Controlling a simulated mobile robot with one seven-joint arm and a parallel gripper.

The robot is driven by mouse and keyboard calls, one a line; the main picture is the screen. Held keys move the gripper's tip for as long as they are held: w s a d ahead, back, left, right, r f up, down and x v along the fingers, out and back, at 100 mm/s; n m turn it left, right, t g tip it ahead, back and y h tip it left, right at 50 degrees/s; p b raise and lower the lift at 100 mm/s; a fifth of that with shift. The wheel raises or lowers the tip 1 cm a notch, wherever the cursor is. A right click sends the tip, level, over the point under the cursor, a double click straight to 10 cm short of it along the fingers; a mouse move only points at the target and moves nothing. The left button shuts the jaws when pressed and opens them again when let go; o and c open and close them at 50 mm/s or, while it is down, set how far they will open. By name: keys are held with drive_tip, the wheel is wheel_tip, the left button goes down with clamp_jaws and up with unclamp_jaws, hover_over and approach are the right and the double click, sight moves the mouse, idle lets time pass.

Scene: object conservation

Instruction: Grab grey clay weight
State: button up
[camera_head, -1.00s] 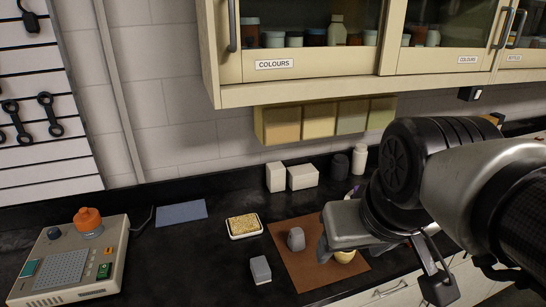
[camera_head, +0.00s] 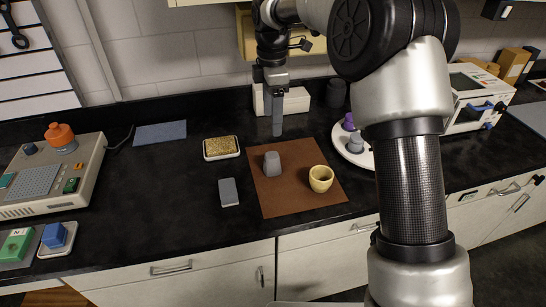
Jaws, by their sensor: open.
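A knobbed grey weight (camera_head: 355,143) stands on a round white tray (camera_head: 343,150) right of the brown mat (camera_head: 275,205), beside a purple weight (camera_head: 348,122). My arm hides the tray's right part. A grey tapered piece (camera_head: 272,164) stands on the mat, and a grey block (camera_head: 229,192) lies left of it. I cannot tell by sight which grey piece is clay. My gripper (camera_head: 277,130) is open and points down, seen edge-on, above the back of the mat. It is empty and left of the tray.
A yellow cup (camera_head: 321,178) stands on the mat. A dish with a sponge-like slab (camera_head: 221,147) is left of it. White boxes (camera_head: 297,100) and a dark container (camera_head: 335,94) stand behind.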

sight(272, 155)
wheel_tip(272, 155, down, 12)
drive_tip(key=shift+r+b, duration=0.1)
drive_tip(key=shift+b, duration=0.35)
drive_tip(key=shift+w+f, duration=0.15)
drive_tip(key=shift+f, duration=2.65)
drive_tip(key=shift+r, duration=0.1)
drive_tip(key=c, duration=1.3)
